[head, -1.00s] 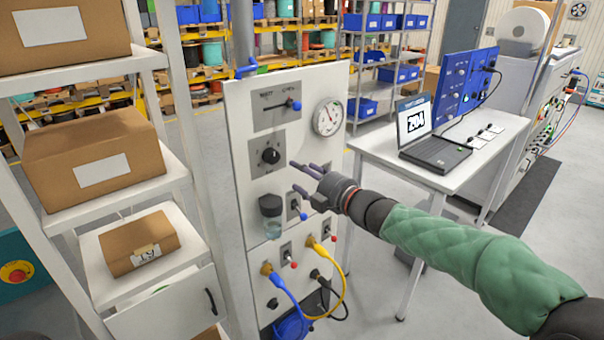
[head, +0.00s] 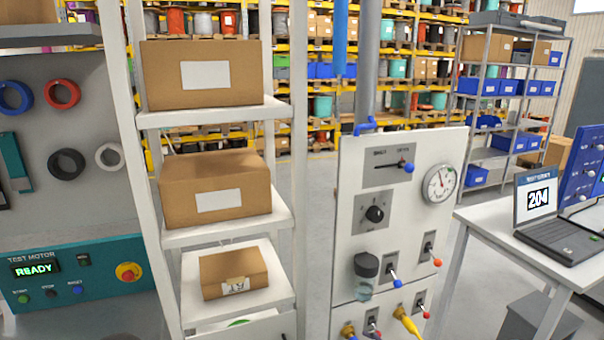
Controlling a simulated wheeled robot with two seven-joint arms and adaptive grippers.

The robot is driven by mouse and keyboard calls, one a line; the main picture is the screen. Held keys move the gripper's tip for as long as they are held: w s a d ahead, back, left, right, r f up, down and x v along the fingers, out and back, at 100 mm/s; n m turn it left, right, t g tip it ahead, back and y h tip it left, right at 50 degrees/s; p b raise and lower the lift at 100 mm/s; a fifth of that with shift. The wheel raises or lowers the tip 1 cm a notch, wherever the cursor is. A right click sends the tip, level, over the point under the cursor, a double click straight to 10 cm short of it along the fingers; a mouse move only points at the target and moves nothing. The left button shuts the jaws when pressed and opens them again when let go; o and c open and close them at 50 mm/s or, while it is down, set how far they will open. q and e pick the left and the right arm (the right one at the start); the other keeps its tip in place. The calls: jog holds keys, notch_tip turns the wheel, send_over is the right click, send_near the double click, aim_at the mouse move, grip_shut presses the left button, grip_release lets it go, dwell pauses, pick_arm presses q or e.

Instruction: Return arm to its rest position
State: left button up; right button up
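Neither of my grippers shows in the head view, and no arm is in the picture. The control panel (head: 350,245) stands right of centre, with a black rotary knob (head: 375,214), a slide switch with a blue tip (head: 408,167), a round gauge (head: 440,184) and small toggle levers with blue and red tips. A small clear cup with a dark top (head: 365,275) is mounted on the panel. Nothing touches the panel in this view.
A white shelf rack (head: 222,236) with cardboard boxes (head: 215,188) stands left of the panel. A teal test motor console (head: 75,272) reading READY is at far left. A table (head: 490,225) with a laptop (head: 562,240) is at right. Open floor lies behind the panel.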

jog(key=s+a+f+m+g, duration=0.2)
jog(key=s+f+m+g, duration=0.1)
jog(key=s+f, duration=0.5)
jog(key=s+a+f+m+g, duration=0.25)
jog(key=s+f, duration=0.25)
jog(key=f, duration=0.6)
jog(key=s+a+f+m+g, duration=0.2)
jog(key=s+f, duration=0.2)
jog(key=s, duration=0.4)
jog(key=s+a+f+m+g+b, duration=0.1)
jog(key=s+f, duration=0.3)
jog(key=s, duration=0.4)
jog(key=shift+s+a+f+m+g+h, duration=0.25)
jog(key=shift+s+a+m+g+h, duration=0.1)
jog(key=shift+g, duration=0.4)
